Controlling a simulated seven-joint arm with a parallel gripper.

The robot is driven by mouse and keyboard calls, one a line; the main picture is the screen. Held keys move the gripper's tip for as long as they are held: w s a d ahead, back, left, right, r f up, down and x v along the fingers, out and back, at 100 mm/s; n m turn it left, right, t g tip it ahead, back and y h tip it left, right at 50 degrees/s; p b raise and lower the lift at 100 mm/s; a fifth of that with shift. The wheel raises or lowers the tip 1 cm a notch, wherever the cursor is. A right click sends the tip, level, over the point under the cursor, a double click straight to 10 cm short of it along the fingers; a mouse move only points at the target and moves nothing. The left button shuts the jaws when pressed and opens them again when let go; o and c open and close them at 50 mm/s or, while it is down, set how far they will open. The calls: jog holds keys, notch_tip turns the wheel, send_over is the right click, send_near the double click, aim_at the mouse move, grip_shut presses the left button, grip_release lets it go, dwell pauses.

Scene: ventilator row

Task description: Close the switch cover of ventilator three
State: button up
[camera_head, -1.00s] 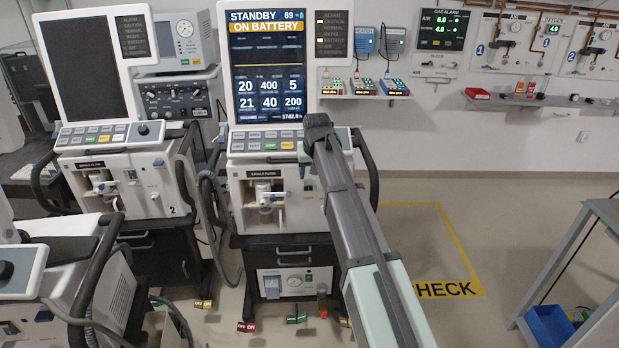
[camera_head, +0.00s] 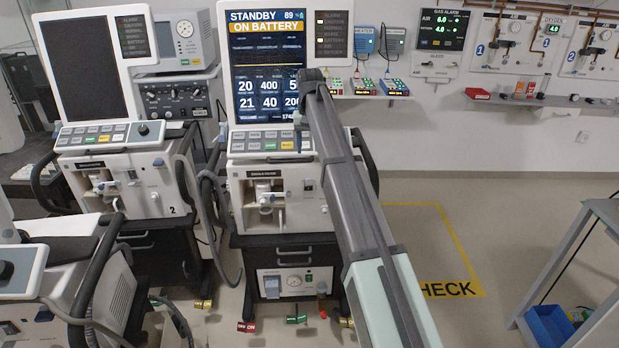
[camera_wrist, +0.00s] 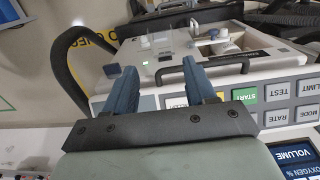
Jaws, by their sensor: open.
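The middle ventilator (camera_head: 285,165), right of the one marked 2, has a lit screen (camera_head: 268,70) reading STANDBY, ON BATTERY. A small dark switch (camera_head: 308,184) shows on its front panel; I cannot make out its cover or how it stands. In the wrist view the ventilator's front panel (camera_wrist: 120,85) lies beyond my gripper (camera_wrist: 160,64). The gripper's two blue fingers are apart, with nothing held between them. A small green light (camera_wrist: 145,64) shows on the panel between the fingertips. In the head view my arm hides the fingers and the screen's lower right corner.
Ventilator 2 (camera_head: 120,165) stands to the left, and another unit (camera_head: 70,260) in the left foreground. A dark side handle (camera_head: 366,170) curves along the middle ventilator's right side. A grey table (camera_head: 590,235) stands at the right. The marked floor (camera_head: 415,230) is clear.

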aim_at(310, 181)
notch_tip(310, 181, down, 12)
jog(key=shift+f, duration=0.1)
dwell(0.4)
jog(key=shift+c, duration=0.4)
grip_shut()
jog(key=shift+s, duration=0.1)
